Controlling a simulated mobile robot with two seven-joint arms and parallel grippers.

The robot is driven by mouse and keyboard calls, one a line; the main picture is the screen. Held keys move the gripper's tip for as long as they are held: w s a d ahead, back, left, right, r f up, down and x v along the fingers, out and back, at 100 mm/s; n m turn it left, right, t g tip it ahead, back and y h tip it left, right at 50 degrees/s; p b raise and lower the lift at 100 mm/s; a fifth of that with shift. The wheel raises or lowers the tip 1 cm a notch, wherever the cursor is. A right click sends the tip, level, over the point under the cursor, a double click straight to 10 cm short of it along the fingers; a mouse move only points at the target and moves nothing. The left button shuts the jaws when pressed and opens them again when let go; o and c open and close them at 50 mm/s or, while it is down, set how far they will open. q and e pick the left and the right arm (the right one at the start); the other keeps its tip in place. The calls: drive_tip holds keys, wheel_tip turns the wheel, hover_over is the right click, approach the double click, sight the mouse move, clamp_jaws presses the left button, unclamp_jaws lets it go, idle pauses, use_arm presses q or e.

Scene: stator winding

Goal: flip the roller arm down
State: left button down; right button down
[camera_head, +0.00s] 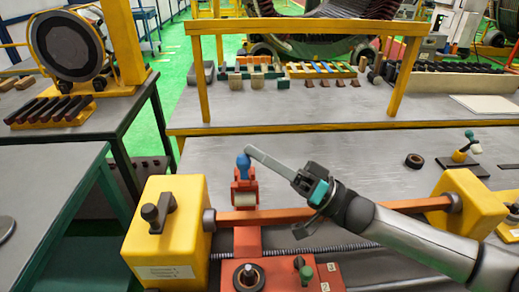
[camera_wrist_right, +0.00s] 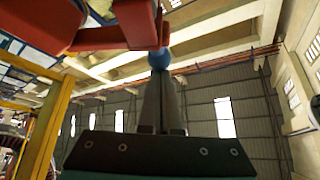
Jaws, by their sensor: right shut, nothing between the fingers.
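The roller arm (camera_head: 244,180) is a red bracket that stands upright on the red carriage of the machine, with a cream roller (camera_head: 244,199) in it and a blue ball knob (camera_head: 243,162) on top. My right gripper (camera_head: 251,151) comes in from the right. It is shut and empty, with its tips beside the blue knob, very near or touching it; I cannot tell which. In the right wrist view the shut fingers (camera_wrist_right: 160,82) point at the blue knob (camera_wrist_right: 160,58), with the red bracket (camera_wrist_right: 135,22) above and to the left. My left gripper is not in view.
A yellow block with a black handle (camera_head: 165,215) stands left of the carriage, and another yellow block (camera_head: 462,205) stands right. An orange bar (camera_head: 275,216) and a threaded rod join them. A yellow frame (camera_head: 204,75) stands behind. A black ring (camera_head: 414,161) lies on the table.

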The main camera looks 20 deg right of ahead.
sight(242, 168)
drive_tip(key=shift+s+a+f+n+g+y, duration=0.1)
drive_tip(key=shift+s+f+n+g+y, duration=0.2)
drive_tip(key=shift+n, duration=0.25)
drive_tip(key=shift+s+a+f+n+g+y, duration=0.1)
drive_tip(key=shift+s+f+n+g+y, duration=0.1)
drive_tip(key=shift+n+y, duration=0.3)
drive_tip(key=shift+s+f+b, duration=0.15)
drive_tip(key=shift+f+b, duration=0.05)
drive_tip(key=shift+b, duration=0.1)
drive_tip(key=shift+s+a+f, duration=0.15)
drive_tip(key=shift+s+f, duration=0.35)
drive_tip(key=shift+f, duration=0.1)
drive_tip(key=shift+f, duration=0.15)
drive_tip(key=shift+s+d+f, duration=0.25)
drive_tip(key=shift+d+f, duration=0.05)
drive_tip(key=s+d+f, duration=0.1)
drive_tip(key=s+d, duration=0.7)
drive_tip(key=d, duration=0.5)
drive_tip(key=shift+s+f+p, duration=0.25)
drive_tip(key=shift+f+p, duration=0.1)
drive_tip(key=shift+p, duration=0.1)
